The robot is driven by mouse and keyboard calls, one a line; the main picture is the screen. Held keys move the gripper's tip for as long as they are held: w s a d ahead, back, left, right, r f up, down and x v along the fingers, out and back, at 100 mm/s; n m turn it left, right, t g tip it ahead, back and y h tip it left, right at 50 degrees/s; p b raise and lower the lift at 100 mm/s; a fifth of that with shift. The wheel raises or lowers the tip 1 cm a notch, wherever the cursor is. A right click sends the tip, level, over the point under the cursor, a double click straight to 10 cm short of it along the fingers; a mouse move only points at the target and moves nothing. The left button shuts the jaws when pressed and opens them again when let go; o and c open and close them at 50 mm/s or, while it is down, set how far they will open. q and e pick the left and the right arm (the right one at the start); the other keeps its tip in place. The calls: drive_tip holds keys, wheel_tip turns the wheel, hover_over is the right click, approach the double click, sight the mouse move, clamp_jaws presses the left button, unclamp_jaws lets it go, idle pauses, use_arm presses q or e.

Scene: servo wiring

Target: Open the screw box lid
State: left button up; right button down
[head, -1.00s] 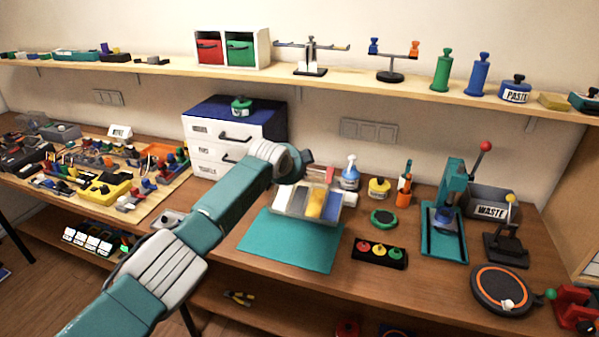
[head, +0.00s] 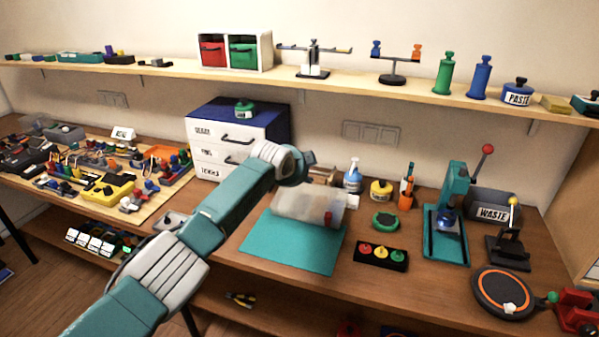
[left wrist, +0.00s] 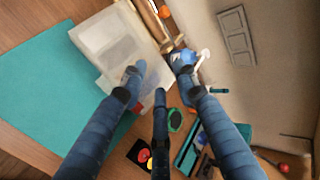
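The screw box (head: 298,205) sits on the teal mat (head: 280,245) at the middle of the bench. Its top is a pale translucent surface, which seems to be the lid lying down, and a small red part shows at its front right. In the left wrist view the box (left wrist: 105,45) is at upper left, with blurred pale contents. My left gripper (left wrist: 158,78) has its blue fingers spread apart with nothing between them. One finger overlaps the box's edge in that view; contact cannot be told. In the head view the fingers are hidden behind my forearm. My right gripper is not in view.
A white drawer unit (head: 222,150) stands at back left. The mat's front is clear.

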use_arm(q)
drive_tip(key=v, duration=1.2)
drive_tip(key=shift+d, duration=0.1)
